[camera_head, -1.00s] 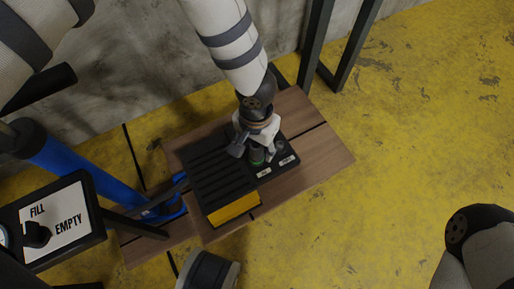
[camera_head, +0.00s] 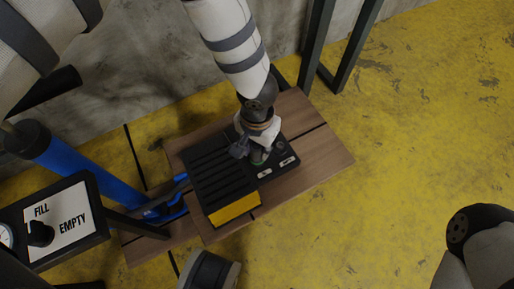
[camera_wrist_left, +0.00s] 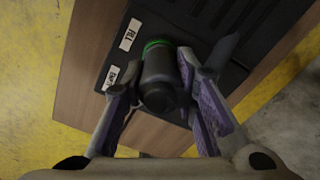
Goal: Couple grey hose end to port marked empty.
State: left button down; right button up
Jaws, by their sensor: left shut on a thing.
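My left gripper (camera_wrist_left: 160,108) is shut on a dark grey cylindrical fitting (camera_wrist_left: 160,75), one finger on each side. The fitting stands on the black pump unit (camera_head: 215,175), with a green ring (camera_wrist_left: 157,45) at its far end, beside the FILL label (camera_wrist_left: 129,35). I cannot tell whether this fitting is the grey hose end; no hose shows running from it. The EMPTY label (camera_wrist_left: 110,77) lies next to it. A round port (camera_head: 280,146) shows to the right of the gripper in the head view.
The pump unit has a yellow front strip (camera_head: 234,208) and rests on a wooden bench (camera_head: 325,157). A FILL/EMPTY selector panel (camera_head: 60,225), a blue cylinder (camera_head: 80,175) and a reel-like object (camera_head: 208,270) are at left and front. A dark metal frame (camera_head: 345,55) stands behind.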

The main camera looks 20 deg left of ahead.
pick_arm(q)
jog(key=shift+r+p, duration=0.65)
jog(key=shift+r, duration=0.1)
pick_arm(e)
jog(key=shift+w+r, duration=0.1)
jog(key=shift+r, duration=0.45)
pick_arm(q)
jog(key=shift+r+p, duration=0.85)
jog(key=shift+r, duration=0.4)
pick_arm(e)
jog(key=shift+w+r, duration=0.15)
jog(key=shift+r, duration=0.6)
pick_arm(q)
notch_tip(320, 180, up, 5)
jog(key=p, duration=0.3)
jog(key=shift+r+p, duration=0.1)
jog(key=shift+p, duration=0.3)
pick_arm(e)
jog(key=r, duration=0.1)
jog(key=r+t, duration=0.1)
jog(key=r, duration=0.1)
jog(key=shift+w+r, duration=0.1)
jog(key=shift+w, duration=0.3)
